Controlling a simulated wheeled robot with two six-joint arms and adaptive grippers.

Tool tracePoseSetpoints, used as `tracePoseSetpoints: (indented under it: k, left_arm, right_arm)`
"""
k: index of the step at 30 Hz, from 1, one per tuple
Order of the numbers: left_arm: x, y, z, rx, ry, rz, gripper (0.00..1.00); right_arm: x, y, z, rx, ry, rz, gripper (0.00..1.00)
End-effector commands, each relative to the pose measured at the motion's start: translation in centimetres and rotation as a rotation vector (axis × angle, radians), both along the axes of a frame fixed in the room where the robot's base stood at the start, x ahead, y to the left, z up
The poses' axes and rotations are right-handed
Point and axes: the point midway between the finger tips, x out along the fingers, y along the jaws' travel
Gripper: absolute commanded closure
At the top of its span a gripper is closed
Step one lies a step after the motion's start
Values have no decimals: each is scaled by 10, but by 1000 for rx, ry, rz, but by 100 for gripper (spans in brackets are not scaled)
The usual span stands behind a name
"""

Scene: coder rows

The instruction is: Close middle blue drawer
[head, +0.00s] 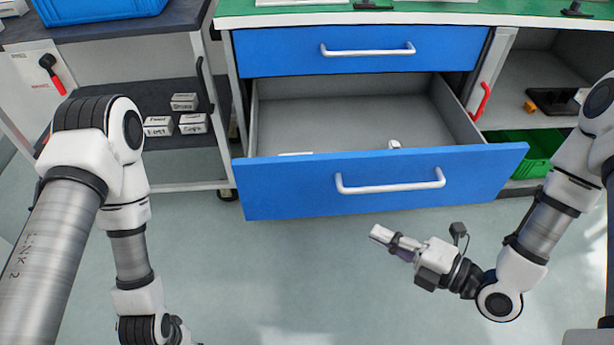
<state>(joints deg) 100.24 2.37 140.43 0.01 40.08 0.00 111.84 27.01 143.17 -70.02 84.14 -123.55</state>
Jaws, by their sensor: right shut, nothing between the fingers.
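The middle blue drawer (290,197) is pulled open under a shut upper blue drawer (285,55). Its white bar handle (390,187) faces me. Its grey inside shows a small white item near the front and a pale flat item at the front left. My right gripper (380,235) is shut and empty, below and in front of the handle, apart from the drawer front. My left arm comes down on the left; its gripper is out of the picture.
A cart (160,96) with small boxes (193,123) stands on the left, a blue crate (95,8) on top. A green bin (528,150) sits on the lower shelf right of the drawer. A red handle (481,101) is beside the drawer. The floor in front is clear.

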Motion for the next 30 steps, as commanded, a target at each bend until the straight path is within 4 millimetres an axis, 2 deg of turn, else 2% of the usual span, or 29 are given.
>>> tracePoseSetpoints:
  k: [1,3,6,13,15,18,26,30]
  left_arm:
    - [0,0,9,0,-1,-1,47]
    - [0,0,12,0,-1,-1,47]
    - [1,0,11,0,-3,-2,47]
    - [1,0,-9,0,-2,-2,47]
    - [1,0,-27,0,-2,-2,47]
    - [0,0,-42,0,-1,-2,47]
    - [1,0,-43,0,-2,-2,47]
    - [1,0,-47,0,-2,-1,47]
  right_arm:
    - [6,-9,27,43,-43,-23,100]
    - [14,-20,43,63,-74,-62,100]
    - [21,-24,53,72,-98,-80,100]
    - [35,-5,46,65,-97,-70,100]
    - [44,4,41,65,-99,-68,100]
    - [56,18,43,62,-99,-70,100]
    - [89,53,49,63,-96,-70,100]
    - [114,50,50,69,-97,-77,100]
